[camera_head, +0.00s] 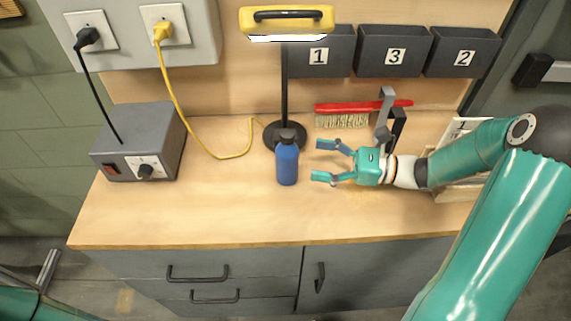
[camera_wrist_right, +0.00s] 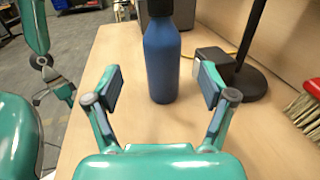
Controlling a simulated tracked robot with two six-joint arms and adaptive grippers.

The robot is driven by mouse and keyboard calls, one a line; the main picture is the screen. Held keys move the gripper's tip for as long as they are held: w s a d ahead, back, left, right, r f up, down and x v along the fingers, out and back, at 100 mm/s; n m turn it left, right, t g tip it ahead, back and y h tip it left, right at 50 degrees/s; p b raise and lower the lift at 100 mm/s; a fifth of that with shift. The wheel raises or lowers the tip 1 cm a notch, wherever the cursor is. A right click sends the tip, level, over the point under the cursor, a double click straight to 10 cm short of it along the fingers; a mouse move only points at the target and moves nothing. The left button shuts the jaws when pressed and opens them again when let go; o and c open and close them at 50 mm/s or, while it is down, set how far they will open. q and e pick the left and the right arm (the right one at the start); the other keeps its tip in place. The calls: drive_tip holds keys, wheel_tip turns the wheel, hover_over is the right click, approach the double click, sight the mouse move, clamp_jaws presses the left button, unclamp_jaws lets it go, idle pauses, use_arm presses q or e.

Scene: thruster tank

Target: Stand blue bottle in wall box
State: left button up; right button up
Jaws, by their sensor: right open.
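The blue bottle (camera_head: 287,163) with a dark cap stands upright on the wooden workbench. It also shows in the right wrist view (camera_wrist_right: 161,62), ahead of the jaws and in line with the gap between them. My right gripper (camera_head: 322,161) is open and empty, just right of the bottle, its fingertips pointing at it; it also shows in the right wrist view (camera_wrist_right: 160,86). Three dark wall boxes hang on the back panel: box 1 (camera_head: 330,67), box 3 (camera_head: 384,66) and box 2 (camera_head: 454,67). Their insides are not clearly visible.
A lamp with a yellow head (camera_head: 286,20) and dark round base (camera_head: 270,136) stands right behind the bottle. A red brush (camera_head: 340,114) lies below the boxes. A grey power unit (camera_head: 138,145) with cables stands left. The front left bench is clear.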

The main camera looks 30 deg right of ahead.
sight(287, 156)
drive_tip(key=shift+w+a+f, duration=0.15)
drive_tip(key=shift+w+f, duration=0.15)
drive_tip(key=shift+f, duration=0.25)
drive_tip(key=shift+x, duration=1.35)
drive_tip(key=p+x, duration=0.1)
drive_tip(key=x, duration=0.3)
drive_tip(key=shift+w+a, duration=0.1)
drive_tip(key=shift+a, duration=0.05)
use_arm(q)
drive_tip(key=shift+a+r, duration=0.15)
use_arm(e)
drive_tip(key=shift+r, duration=0.1)
drive_tip(key=c, duration=1.5)
